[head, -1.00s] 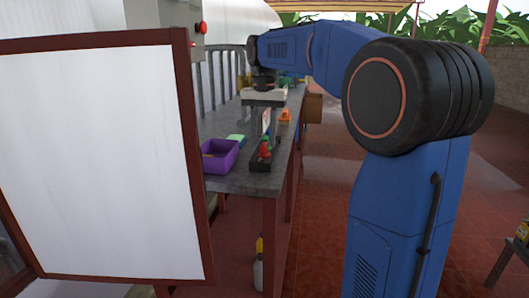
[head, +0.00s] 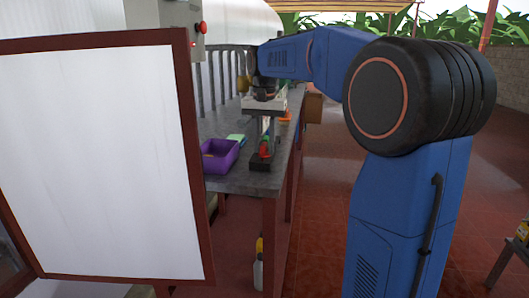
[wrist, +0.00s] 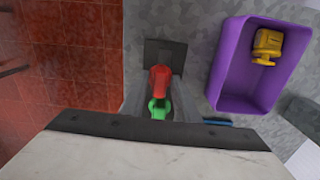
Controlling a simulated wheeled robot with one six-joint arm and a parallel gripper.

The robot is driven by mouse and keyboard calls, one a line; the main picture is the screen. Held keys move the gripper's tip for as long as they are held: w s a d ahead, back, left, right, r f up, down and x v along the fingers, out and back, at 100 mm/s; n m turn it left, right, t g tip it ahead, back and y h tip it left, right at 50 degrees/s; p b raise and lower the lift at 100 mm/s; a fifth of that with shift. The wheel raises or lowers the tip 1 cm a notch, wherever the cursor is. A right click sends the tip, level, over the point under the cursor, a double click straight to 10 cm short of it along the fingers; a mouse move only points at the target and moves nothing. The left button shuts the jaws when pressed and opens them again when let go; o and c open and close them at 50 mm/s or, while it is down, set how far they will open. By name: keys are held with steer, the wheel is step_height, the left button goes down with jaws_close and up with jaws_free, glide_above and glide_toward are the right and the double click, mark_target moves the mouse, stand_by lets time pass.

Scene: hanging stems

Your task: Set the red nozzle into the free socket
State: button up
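The red nozzle (head: 264,148) stands toward the near end of a dark rack (head: 260,164) on the workbench. In the wrist view the red nozzle (wrist: 160,78) is just beyond a green piece (wrist: 158,108). The rack's dark end (wrist: 165,52) shows bare past the nozzle; I cannot make out a free socket. My gripper (head: 262,137) points down over the rack. In the wrist view its grey fingers (wrist: 161,100) stand apart, one on each side of the nozzle and green piece, with gaps showing. It is open. The rest of the rack is hidden beneath my gripper.
A purple bin (head: 204,164) stands left of the rack; a yellow piece (wrist: 267,46) lies in it. A green item (head: 236,138) lies behind the bin. An orange item (head: 285,117) is farther back. The bench's right edge is close to the rack.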

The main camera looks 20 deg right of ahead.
mark_target(263, 144)
jaws_close()
steer(key=shift+w+a, duration=0.15)
steer(key=shift+a, duration=0.05)
stand_by(0.6)
steer(key=shift+r, duration=0.15)
steer(key=shift+r, duration=1.7)
steer(key=shift+r, duration=0.4)
